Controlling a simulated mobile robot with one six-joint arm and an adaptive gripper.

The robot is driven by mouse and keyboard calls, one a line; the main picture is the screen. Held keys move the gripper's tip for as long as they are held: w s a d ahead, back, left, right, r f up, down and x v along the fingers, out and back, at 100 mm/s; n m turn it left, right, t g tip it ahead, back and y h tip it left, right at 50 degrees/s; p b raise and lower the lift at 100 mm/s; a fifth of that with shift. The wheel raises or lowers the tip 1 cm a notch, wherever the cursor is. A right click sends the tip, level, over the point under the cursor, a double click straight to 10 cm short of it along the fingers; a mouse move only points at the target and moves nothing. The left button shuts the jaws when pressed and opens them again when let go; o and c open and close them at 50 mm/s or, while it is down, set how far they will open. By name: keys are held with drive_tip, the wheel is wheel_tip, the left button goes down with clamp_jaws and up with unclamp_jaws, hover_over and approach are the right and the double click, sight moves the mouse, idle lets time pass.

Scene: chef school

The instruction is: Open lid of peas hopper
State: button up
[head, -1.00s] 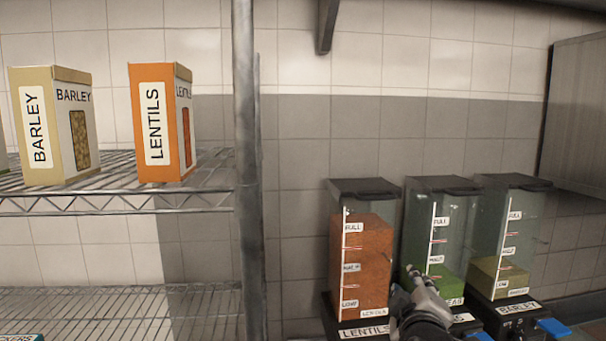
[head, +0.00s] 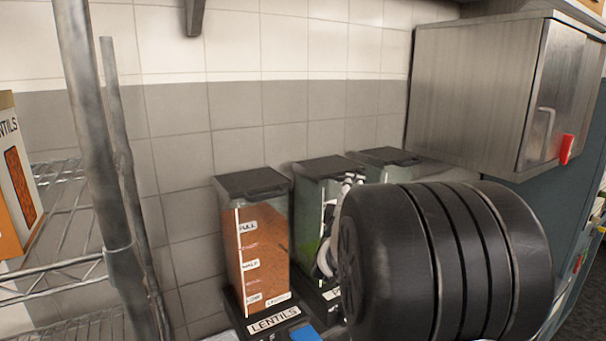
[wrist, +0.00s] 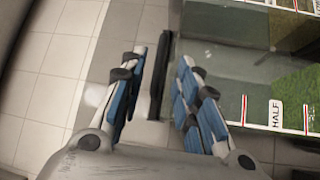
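The peas hopper is the middle clear bin, with green contents; its dark lid (head: 328,167) looks closed. My gripper (head: 348,188) is at the front right of this hopper, near the lid's height, and my dark arm hides much of the hopper's front. In the wrist view my gripper (wrist: 162,60) is open, with blue-padded fingers. A dark strip, seemingly the lid's front edge or handle (wrist: 160,75), runs between the fingers; I cannot tell whether they touch it. The clear hopper wall (wrist: 225,75) with a HALF label is to the right.
The lentils hopper (head: 262,245) stands to the left with its lid closed. The barley hopper's lid (head: 388,156) shows behind my arm. A metal wall cabinet (head: 475,95) is at upper right. A wire shelf post (head: 100,170) stands on the left.

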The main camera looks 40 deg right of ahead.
sight(355, 178)
drive_tip(key=p+x, duration=0.1)
drive_tip(key=x, duration=0.6)
drive_tip(key=shift+c, duration=0.5)
drive_tip(key=shift+r, duration=0.1)
drive_tip(key=c, duration=0.5)
clamp_jaws()
